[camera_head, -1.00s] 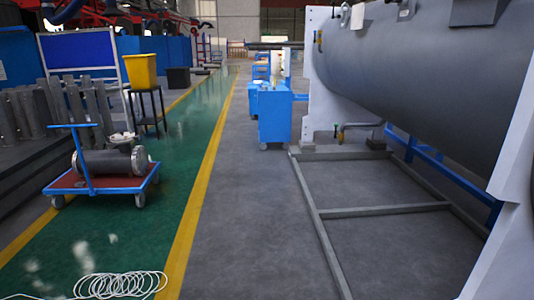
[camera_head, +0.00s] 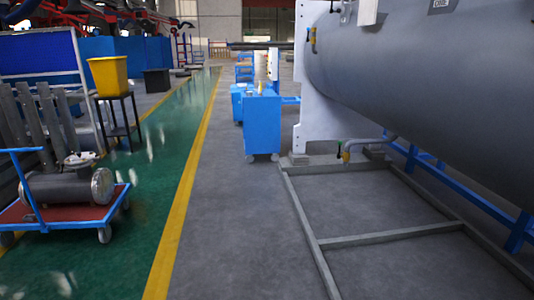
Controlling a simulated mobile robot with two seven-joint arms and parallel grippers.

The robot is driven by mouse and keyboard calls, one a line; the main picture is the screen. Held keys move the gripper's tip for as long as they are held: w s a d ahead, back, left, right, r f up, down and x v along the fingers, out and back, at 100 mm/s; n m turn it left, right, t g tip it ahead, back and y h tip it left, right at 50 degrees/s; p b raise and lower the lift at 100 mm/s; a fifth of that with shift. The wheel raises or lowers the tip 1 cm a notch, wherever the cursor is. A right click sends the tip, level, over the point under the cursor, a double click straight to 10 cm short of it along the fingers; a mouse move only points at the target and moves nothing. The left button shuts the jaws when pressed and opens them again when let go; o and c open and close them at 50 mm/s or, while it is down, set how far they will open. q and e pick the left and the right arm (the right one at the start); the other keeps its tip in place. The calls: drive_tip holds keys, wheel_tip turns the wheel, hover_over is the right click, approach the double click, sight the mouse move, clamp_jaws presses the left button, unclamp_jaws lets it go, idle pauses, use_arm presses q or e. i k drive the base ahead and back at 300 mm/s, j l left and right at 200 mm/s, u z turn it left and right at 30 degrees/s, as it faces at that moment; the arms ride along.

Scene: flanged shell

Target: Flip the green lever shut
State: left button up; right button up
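A small green handle, perhaps the green lever (camera_head: 339,155), shows on the pipe fitting at the foot of the white end plate. It is too small to tell whether it is open or shut. The pipe (camera_head: 362,144) bends from this fitting up toward the large grey tank (camera_head: 430,90). A yellow fitting (camera_head: 312,40) sits higher, where the tank meets the white end plate (camera_head: 316,85). Neither of my grippers is in view.
A blue cabinet (camera_head: 262,124) stands on wheels left of the end plate. A grey floor frame (camera_head: 388,239) lies before the tank. A flatbed cart (camera_head: 60,212) carries a flanged cylinder at left. The grey floor (camera_head: 230,220) between is clear.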

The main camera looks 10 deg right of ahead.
sight(339, 144)
drive_tip(key=i+j+z, duration=0.1)
drive_tip(key=i+z, duration=0.2)
drive_tip(key=i, duration=0.15)
drive_tip(key=i+j+z, duration=0.3)
drive_tip(key=i, duration=0.15)
drive_tip(key=i+j+z, duration=0.3)
drive_tip(key=i+l, duration=0.05)
drive_tip(key=i, duration=0.1)
